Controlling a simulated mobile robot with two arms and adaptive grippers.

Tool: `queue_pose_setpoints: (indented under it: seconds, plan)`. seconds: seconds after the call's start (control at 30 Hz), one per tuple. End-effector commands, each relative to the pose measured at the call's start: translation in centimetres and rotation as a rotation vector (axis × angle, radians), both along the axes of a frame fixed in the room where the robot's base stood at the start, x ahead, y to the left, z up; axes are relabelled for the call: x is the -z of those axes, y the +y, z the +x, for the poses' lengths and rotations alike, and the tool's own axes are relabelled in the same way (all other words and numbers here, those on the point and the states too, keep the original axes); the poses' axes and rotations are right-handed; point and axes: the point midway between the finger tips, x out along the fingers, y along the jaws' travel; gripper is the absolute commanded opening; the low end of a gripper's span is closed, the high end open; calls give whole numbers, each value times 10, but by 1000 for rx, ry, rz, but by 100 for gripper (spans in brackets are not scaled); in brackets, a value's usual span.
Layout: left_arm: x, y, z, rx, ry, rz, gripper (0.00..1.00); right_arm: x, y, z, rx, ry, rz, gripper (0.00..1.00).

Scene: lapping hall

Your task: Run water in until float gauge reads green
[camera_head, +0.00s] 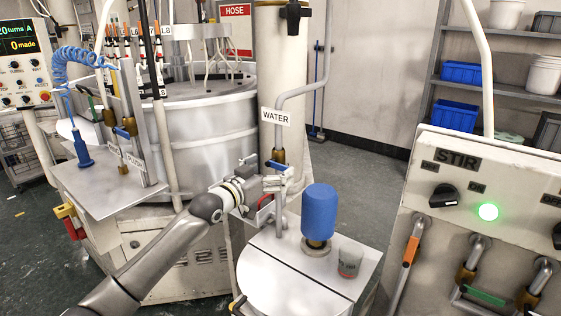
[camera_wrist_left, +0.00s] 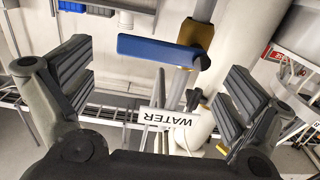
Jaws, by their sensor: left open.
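The water pipe carries a white WATER label (camera_head: 276,117); the label shows upside down in the left wrist view (camera_wrist_left: 170,117). Below it is a brass valve (camera_head: 279,155) with a blue lever handle (camera_head: 276,166). In the left wrist view the blue lever (camera_wrist_left: 158,48) lies crosswise ahead of the jaws, beside its brass body (camera_wrist_left: 196,36). My left gripper (camera_head: 268,188) is close to the lever in the head view. In the wrist view its jaws (camera_wrist_left: 158,88) are wide apart with nothing gripped. I cannot make out a float gauge or its reading. My right gripper is out of view.
Below the valve, a grey-topped tank (camera_head: 290,275) bears a blue cylinder (camera_head: 319,213) and a small cup (camera_head: 350,260). A STIR panel (camera_head: 470,190) with a lit green lamp (camera_head: 488,212) stands at right. A large round vat (camera_head: 215,120) stands behind my left arm.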

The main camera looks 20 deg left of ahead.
Motion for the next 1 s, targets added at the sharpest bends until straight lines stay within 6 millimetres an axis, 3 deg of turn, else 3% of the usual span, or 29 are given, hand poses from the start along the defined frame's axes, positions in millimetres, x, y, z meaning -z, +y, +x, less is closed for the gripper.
queue_pose_setpoints:
  seconds: [0.3, 0.73, 1.0]
  plan:
    - [-1, -12, 32, 1, 0, 0, 100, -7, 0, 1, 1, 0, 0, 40]
    - [0, -14, 37, 0, 0, 0, 100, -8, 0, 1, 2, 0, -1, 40]
    - [0, -14, 37, 0, 0, 0, 67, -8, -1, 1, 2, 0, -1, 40]
